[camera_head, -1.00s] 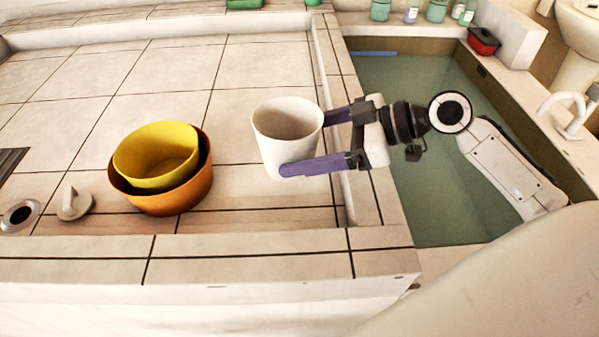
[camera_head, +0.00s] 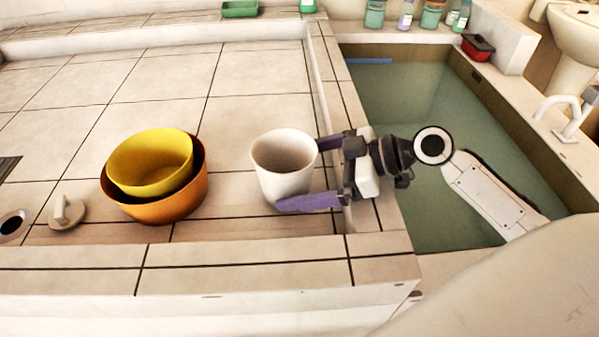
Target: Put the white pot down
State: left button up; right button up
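The white pot (camera_head: 284,178) stands upright on the tiled counter (camera_head: 262,82), near its right edge. It looks empty, and its base is partly hidden by a finger. My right gripper (camera_head: 297,172) comes in from the right at the pot's height. One purple finger is behind the pot and the other is in front, low by its base. The fingers look spread a little wider than the pot, so the gripper seems open around it. Contact with the fingers is hard to judge. My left gripper is not in view.
A yellow bowl (camera_head: 150,178) sits inside an orange bowl (camera_head: 168,208) left of the pot. A stopper (camera_head: 66,213) lies further left. A water-filled basin (camera_head: 400,95) is on the right, with a raised tiled rim (camera_head: 340,95) between. The counter behind the pot is clear.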

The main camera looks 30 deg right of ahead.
jog(key=shift+r, duration=0.3)
jog(key=shift+s+d, duration=0.2)
jog(key=shift+d, duration=0.1)
jog(key=v, duration=1.1)
jog(key=shift+s+r+p, duration=0.1)
jog(key=shift+r+p, duration=0.05)
jog(key=shift+p, duration=0.2)
